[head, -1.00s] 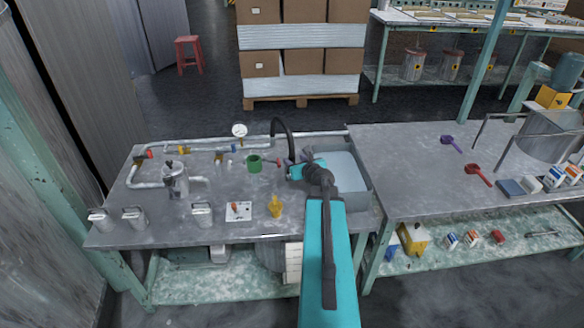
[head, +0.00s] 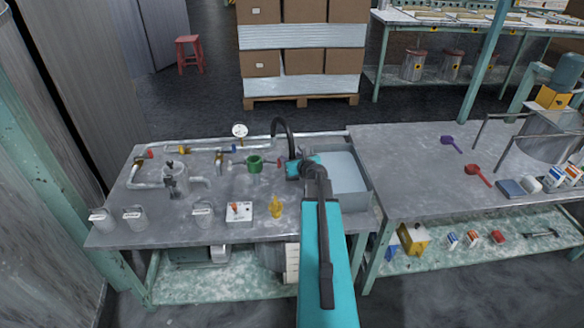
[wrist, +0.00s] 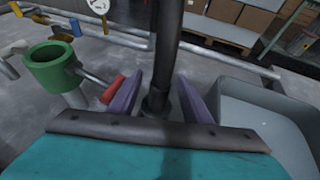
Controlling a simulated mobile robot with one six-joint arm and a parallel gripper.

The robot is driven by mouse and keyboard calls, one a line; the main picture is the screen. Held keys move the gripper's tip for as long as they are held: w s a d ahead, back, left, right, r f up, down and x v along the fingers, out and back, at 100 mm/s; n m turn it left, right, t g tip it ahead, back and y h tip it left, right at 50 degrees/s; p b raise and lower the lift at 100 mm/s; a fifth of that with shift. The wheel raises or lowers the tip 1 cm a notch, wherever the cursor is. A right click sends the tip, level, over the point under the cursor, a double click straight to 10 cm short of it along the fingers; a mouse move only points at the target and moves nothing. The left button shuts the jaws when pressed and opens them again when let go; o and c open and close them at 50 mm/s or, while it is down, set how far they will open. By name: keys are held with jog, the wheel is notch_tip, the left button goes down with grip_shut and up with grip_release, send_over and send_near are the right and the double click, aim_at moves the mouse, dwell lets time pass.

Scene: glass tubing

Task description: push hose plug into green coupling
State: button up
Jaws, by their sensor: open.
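The green coupling (head: 255,163) is an upright ring-like cup at the middle of the left bench, and it shows large at the left in the wrist view (wrist: 52,72). A red-tipped stub (wrist: 112,90) sticks out from its right side. The black hose (head: 281,125) arches up and comes down by my gripper (head: 293,168). In the wrist view the hose (wrist: 167,45) runs down between the two purple fingers of my gripper (wrist: 158,97), which stand apart. A dark collar (wrist: 155,103) is at its low end; I cannot tell whether this is the plug.
A grey basin (wrist: 235,95) lies close to the right of my gripper. Pipes with a round gauge (head: 239,130) run along the bench's back. A yellow object (head: 276,206) and a white switch plate (head: 239,211) are toward the front. The bench before the coupling is fairly clear.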

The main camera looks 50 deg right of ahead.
jog(key=shift+c, duration=0.3)
jog(key=c, duration=1.1)
jog(key=shift+r, duration=0.8)
notch_tip(320, 180, up, 2)
jog(key=shift+r+p, duration=0.15)
jog(key=shift+p, duration=0.25)
jog(key=s+a+r+p, duration=0.1)
jog(key=s+a+p, duration=0.6)
jog(key=s+p, duration=0.7)
jog(key=shift+a+p, duration=0.2)
jog(key=shift+p, duration=0.15)
